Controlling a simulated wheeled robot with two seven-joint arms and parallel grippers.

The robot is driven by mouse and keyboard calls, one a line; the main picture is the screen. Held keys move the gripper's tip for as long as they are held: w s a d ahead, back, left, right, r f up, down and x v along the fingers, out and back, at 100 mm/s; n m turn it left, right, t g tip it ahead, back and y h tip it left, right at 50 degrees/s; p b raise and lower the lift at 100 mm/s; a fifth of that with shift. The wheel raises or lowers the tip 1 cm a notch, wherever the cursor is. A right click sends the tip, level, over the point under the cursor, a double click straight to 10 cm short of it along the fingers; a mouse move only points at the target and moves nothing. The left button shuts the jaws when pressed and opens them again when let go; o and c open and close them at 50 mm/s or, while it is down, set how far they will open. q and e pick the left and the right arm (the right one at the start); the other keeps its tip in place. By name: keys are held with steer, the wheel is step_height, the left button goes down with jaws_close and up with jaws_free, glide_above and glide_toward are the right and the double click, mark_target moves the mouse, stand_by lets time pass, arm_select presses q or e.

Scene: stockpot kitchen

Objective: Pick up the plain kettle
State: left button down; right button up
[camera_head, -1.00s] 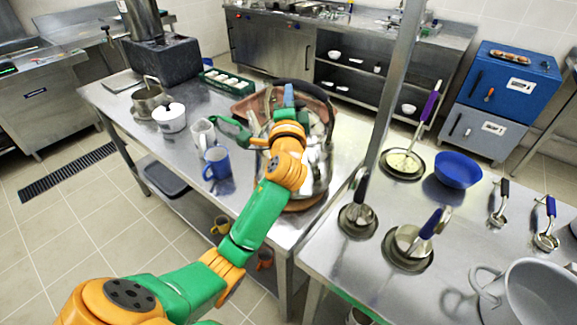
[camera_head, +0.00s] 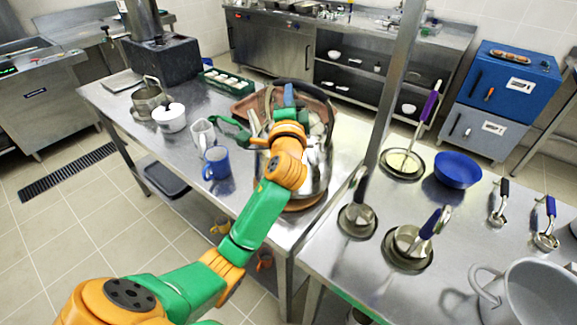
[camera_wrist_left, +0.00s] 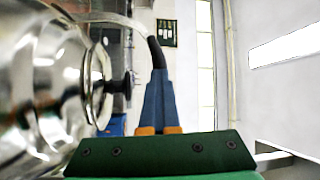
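The plain kettle (camera_head: 320,172) is shiny steel with a dark arched handle. In the head view it stands at the right end of the left steel table, over a round brown board (camera_head: 304,204), and my left arm covers much of it. My left gripper (camera_head: 288,93) is at the top of the handle. In the left wrist view the kettle's body (camera_wrist_left: 40,95) fills the left side. There the blue fingers of the left gripper (camera_wrist_left: 158,75) are close together, their tips at the black handle grip (camera_wrist_left: 156,52). I cannot tell any gap under the kettle. My right gripper is out of view.
A blue mug (camera_head: 216,164), a white mug (camera_head: 203,135), a white bowl (camera_head: 171,119) and a steel pot (camera_head: 149,98) stand left of the kettle. A reddish-brown tray (camera_head: 243,108) lies behind it. A metal post (camera_head: 397,85) rises to its right, near a second table with ladles.

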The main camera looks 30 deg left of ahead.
arm_select(q)
steer(key=shift+r, duration=0.15)
stand_by(0.3)
steer(key=shift+r, duration=0.85)
steer(key=s+d+r, duration=0.7)
steer(key=s+r, duration=0.3)
steer(key=s, duration=0.2)
steer(key=shift+r, duration=0.4)
steer(key=shift+c, duration=1.6)
jaws_free()
